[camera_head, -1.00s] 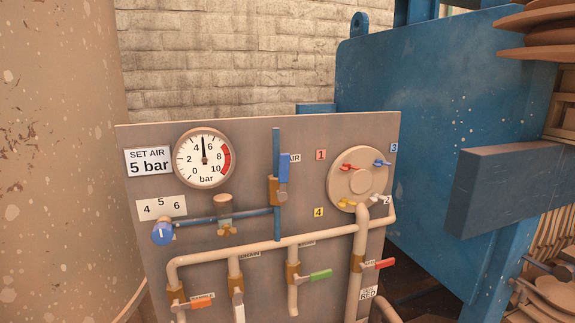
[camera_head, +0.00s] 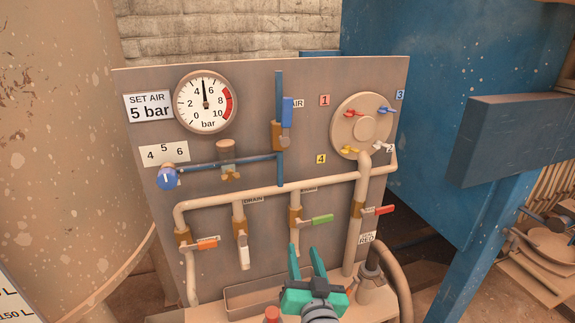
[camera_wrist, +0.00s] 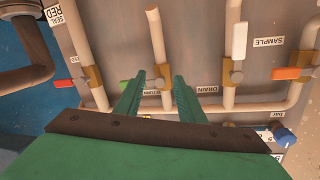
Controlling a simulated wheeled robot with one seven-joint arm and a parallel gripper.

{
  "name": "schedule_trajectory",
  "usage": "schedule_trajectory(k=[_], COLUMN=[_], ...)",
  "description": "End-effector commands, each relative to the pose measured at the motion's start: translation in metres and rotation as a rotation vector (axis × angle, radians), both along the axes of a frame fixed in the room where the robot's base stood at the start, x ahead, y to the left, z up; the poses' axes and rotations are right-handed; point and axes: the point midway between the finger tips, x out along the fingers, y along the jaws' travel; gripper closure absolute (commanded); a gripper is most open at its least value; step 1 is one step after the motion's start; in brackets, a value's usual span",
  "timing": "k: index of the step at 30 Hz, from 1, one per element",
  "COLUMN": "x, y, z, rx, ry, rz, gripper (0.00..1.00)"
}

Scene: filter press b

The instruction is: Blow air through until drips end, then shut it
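The air valve's blue lever (camera_head: 287,110) stands upright, in line with the vertical blue pipe. The gauge (camera_head: 205,102) needle points straight up, between 4 and 6 bar; the blue regulator knob (camera_head: 167,179) is below left. The drain valve's white lever (camera_head: 243,255) hangs in line with its pipe; it also shows in the wrist view (camera_wrist: 239,41). The orange (camera_head: 207,244), green (camera_head: 322,219) and red (camera_head: 385,210) levers lie crosswise. My gripper (camera_head: 305,250) is open and empty, low before the panel, below the green lever. I cannot make out drips.
A grey trough (camera_head: 250,299) sits under the pipe outlets. A hose (camera_head: 400,270) curves down at the panel's lower right. A large tan tank (camera_head: 60,130) stands left, the blue press (camera_head: 440,120) right. The space before the upper panel is clear.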

Motion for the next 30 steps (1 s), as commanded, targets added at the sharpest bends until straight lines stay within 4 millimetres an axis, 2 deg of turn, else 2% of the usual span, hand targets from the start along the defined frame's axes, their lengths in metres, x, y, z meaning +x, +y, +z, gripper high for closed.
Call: schedule_trajectory(k=[1, 6, 10, 14, 21, 24, 30], x=[0.007, 0.022, 0.025, 0.022, 0.002, -0.009, -0.024], y=[-0.001, -0.001, -0.001, 0.000, 0.002, 0.003, 0.005], z=[0.023, 0.088, 0.138, 0.188, 0.276, 0.302, 0.331], rx=[-0.001, -0.013, -0.033, -0.061, -0.131, -0.160, -0.198], ry=[-0.017, -0.041, -0.058, -0.074, -0.099, -0.104, -0.108], rz=[0.011, 0.056, 0.090, 0.122, 0.169, 0.184, 0.197], gripper=[0.64, 0.64, 0.64, 0.64, 0.64, 0.64, 0.64])
